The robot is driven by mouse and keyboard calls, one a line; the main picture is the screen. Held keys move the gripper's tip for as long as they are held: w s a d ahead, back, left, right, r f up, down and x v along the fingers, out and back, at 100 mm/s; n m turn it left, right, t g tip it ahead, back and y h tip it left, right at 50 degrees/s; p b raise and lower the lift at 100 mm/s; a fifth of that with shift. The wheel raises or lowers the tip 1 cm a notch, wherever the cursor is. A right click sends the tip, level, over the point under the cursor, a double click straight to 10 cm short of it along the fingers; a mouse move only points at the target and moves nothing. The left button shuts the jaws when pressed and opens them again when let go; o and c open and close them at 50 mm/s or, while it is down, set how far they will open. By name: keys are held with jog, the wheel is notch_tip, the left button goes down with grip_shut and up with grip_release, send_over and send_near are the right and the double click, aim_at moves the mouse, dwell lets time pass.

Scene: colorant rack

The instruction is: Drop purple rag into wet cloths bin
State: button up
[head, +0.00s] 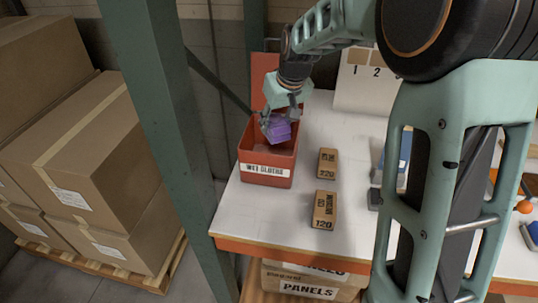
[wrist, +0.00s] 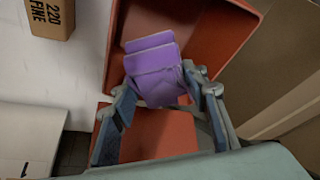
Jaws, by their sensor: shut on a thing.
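The purple rag (head: 276,128) is a folded block of cloth. My gripper (head: 280,120) is shut on it, over the open top of the red wet cloths bin (head: 268,178). In the wrist view the purple rag (wrist: 153,65) sits between the two fingers of my gripper (wrist: 165,95), with the red bin's walls (wrist: 225,45) around and beneath it. The bin stands at the left edge of the white shelf, with its "WET CLOTHS" label facing front. I cannot tell whether the rag touches the bin's inside.
Two sanding blocks, marked 220 (head: 328,163) and 120 (head: 325,209), lie right of the bin. A green rack post (head: 165,110) stands close on the left. Stacked cardboard boxes (head: 85,170) stand beyond it. The white shelf top (head: 265,215) is clear in front of the bin.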

jog(key=o, duration=1.2)
jog(key=v, duration=1.2)
